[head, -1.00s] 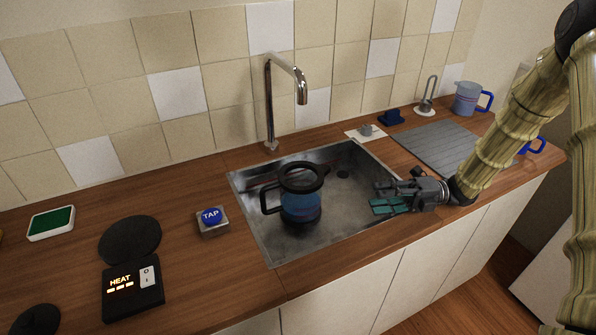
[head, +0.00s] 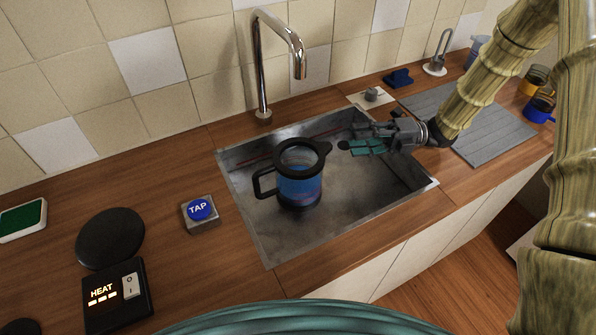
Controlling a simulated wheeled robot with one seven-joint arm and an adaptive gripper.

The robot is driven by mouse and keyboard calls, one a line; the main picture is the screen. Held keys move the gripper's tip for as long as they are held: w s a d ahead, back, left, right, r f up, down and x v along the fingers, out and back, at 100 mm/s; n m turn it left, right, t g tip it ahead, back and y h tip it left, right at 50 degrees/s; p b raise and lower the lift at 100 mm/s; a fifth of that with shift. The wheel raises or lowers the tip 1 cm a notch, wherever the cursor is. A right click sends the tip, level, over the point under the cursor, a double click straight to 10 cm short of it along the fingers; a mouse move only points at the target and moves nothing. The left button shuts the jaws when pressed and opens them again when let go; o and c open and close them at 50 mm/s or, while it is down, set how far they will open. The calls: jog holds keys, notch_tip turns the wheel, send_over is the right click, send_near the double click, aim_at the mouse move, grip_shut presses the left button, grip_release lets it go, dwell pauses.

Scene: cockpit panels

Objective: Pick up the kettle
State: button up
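The kettle (head: 299,183) stands upright in the metal sink (head: 245,215). It has a blue see-through body, a black rim and base, and a black handle (head: 262,183) on its left side. My gripper (head: 350,141) is above the right part of the sink, to the right of the kettle and apart from it. Its fingers point left towards the kettle. They look spread and empty, with teal pads showing on the lower side.
A tall chrome tap (head: 262,80) rises behind the sink. A blue TAP button (head: 200,209), a black round plate (head: 110,238) and a HEAT switch box (head: 117,295) lie to the left. A grey drainboard (head: 490,140) and mugs (head: 540,106) are on the right.

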aim_at(330, 144)
jog(key=shift+s+a+f+p, duration=0.15)
jog(key=shift+a+p, duration=0.5)
jog(key=shift+a, duration=1.15)
jog(key=shift+s+a+r+p, duration=0.15)
jog(key=shift+a+p, duration=0.45)
jog(key=shift+a, duration=1.15)
jog(key=shift+f, duration=0.1)
grip_shut()
